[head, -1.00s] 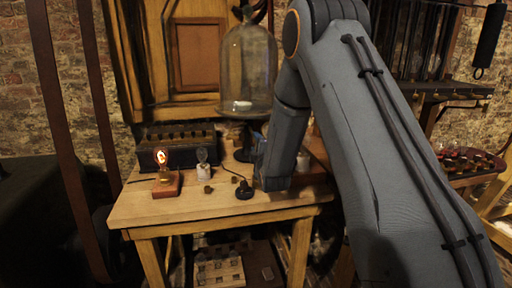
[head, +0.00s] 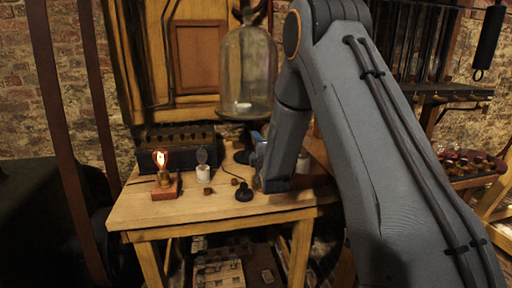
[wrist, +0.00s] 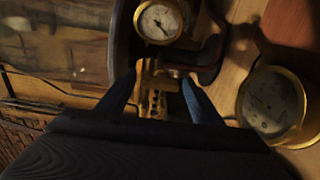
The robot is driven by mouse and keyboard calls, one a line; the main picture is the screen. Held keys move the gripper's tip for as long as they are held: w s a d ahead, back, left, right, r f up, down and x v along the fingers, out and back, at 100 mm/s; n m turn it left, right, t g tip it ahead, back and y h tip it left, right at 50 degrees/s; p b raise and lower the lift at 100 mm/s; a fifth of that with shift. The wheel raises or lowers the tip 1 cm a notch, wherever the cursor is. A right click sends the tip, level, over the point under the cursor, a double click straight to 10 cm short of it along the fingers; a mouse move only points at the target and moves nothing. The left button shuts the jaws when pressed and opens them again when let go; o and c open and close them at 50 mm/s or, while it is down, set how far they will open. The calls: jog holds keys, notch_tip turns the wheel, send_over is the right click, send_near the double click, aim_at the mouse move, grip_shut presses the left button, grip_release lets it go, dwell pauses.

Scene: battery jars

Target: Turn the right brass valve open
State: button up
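My gripper (wrist: 158,78) shows in the wrist view with its two dark blue fingers apart. Brass fittings (wrist: 150,88), probably valve parts, lie in the gap between the fingertips. I cannot tell which valve they belong to, how its handle is turned, or whether a finger touches it. A brass-rimmed gauge (wrist: 158,21) with a white dial is just beyond, and a second, darker gauge (wrist: 270,103) is to the right.
A glass bell jar (head: 248,75) stands at the back of the table. A dark reddish pipe (wrist: 205,62) curves near the right finger.

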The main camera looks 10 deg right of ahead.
jog(key=s+b, duration=0.1)
jog(key=s, duration=0.6)
jog(key=shift+s, duration=0.4)
